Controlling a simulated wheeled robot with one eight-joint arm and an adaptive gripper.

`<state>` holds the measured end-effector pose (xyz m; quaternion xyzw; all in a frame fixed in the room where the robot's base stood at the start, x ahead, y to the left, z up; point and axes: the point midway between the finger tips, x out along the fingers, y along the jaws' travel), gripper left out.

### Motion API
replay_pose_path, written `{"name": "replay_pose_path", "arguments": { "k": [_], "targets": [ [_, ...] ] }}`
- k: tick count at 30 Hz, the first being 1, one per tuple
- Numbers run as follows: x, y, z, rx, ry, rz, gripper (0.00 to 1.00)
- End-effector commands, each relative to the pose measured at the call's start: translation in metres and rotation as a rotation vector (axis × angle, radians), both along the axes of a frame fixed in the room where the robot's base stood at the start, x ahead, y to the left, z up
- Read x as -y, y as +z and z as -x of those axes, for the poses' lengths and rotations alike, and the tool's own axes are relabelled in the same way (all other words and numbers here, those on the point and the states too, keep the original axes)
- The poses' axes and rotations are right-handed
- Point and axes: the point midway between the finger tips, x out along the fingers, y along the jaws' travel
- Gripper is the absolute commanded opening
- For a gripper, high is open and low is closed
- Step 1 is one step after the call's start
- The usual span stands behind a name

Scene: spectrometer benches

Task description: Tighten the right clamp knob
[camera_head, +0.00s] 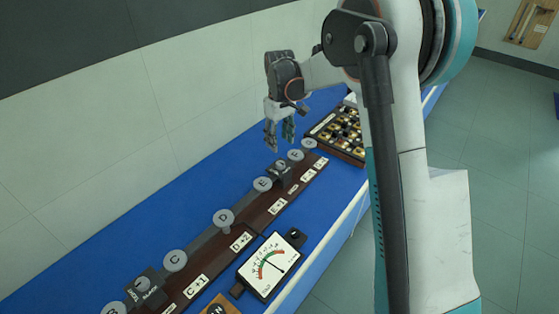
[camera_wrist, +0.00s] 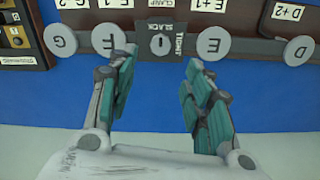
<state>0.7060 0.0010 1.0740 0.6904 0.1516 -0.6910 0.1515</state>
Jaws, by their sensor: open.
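The right clamp (camera_head: 283,168) is a dark block on the grey rail between discs E and F. In the wrist view its round grey knob (camera_wrist: 161,45) has a short upright mark. My gripper (camera_head: 280,138) is open and empty, pointing down above the rail near the clamp. In the wrist view its two teal-padded fingers (camera_wrist: 156,68) are spread, with the knob in line with the gap between them, just beyond the tips. The fingers hide none of the knob.
Grey discs F (camera_wrist: 108,38) and E (camera_wrist: 213,45) flank the clamp closely. A left clamp (camera_head: 146,284) sits farther along the rail. A dial meter (camera_head: 273,265) stands in front, and a box of small parts (camera_head: 338,135) at the right. Blue bench top (camera_head: 180,215) lies clear behind.

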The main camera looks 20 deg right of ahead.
Motion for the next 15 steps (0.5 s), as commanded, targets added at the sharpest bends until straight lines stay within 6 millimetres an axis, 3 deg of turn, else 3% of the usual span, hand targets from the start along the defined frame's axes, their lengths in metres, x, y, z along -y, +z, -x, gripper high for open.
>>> {"name": "replay_pose_path", "arguments": {
  "k": [6, 15],
  "targets": [
    [0.000, -0.047, 0.000, 0.000, 0.000, 0.000, 0.46],
    [0.000, -0.087, 0.000, 0.000, 0.000, 0.000, 0.46]
  ]
}}
